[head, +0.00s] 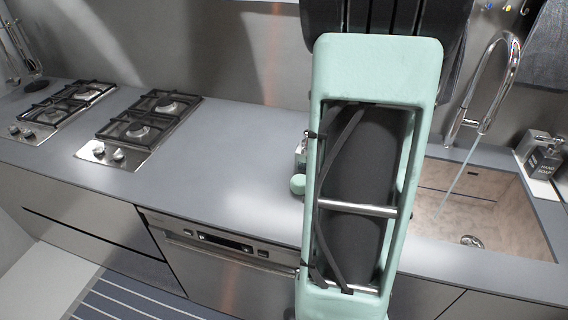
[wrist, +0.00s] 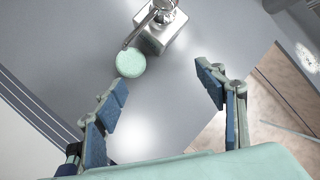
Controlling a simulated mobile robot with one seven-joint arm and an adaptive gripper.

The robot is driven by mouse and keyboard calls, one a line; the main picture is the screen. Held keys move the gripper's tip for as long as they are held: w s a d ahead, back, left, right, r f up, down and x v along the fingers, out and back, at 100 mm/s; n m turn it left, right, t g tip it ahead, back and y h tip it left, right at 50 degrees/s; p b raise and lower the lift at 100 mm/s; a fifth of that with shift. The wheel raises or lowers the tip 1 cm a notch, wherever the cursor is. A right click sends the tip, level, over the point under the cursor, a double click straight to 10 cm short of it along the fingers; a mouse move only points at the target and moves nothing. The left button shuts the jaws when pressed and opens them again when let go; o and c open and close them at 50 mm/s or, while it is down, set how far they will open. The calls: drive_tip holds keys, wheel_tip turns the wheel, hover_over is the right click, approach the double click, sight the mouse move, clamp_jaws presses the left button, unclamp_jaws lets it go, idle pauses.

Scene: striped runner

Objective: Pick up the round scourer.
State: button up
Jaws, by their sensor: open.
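The round scourer is a pale green disc. In the wrist view the scourer (wrist: 130,63) lies on the grey counter just beyond the tip of the left finger, outside the gap between the fingers. In the head view the scourer (head: 298,185) shows at the left edge of my arm, partly hidden by it. My gripper (wrist: 162,82) is open and empty in the wrist view, with blue-padded fingers spread wide over the counter. In the head view my arm hides the gripper.
A metal dispenser (wrist: 163,30) stands right behind the scourer, its spout reaching toward it. A sink (head: 480,205) with a tall tap (head: 490,85) lies to the right. Gas hobs (head: 140,130) stand at the left. The counter (head: 225,165) between is clear.

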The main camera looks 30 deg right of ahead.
sight(298, 181)
drive_tip(key=a+f+m, duration=0.1)
drive_tip(key=f, duration=0.1)
drive_tip(key=w+a+f, duration=0.1)
drive_tip(key=a+f, duration=0.1)
drive_tip(key=f, duration=0.1)
drive_tip(key=w+a+f+m+y, duration=0.1)
drive_tip(key=f, duration=0.2)
drive_tip(key=shift+a+m+g+b, duration=0.3)
drive_tip(key=shift+a, duration=0.1)
drive_tip(key=shift+x, duration=2.9)
drive_tip(key=shift+d+r, duration=0.1)
drive_tip(key=shift+d, duration=0.05)
drive_tip(key=shift+c, duration=0.6)
drive_tip(key=c, duration=1.1)
drive_tip(key=shift+r, duration=0.1)
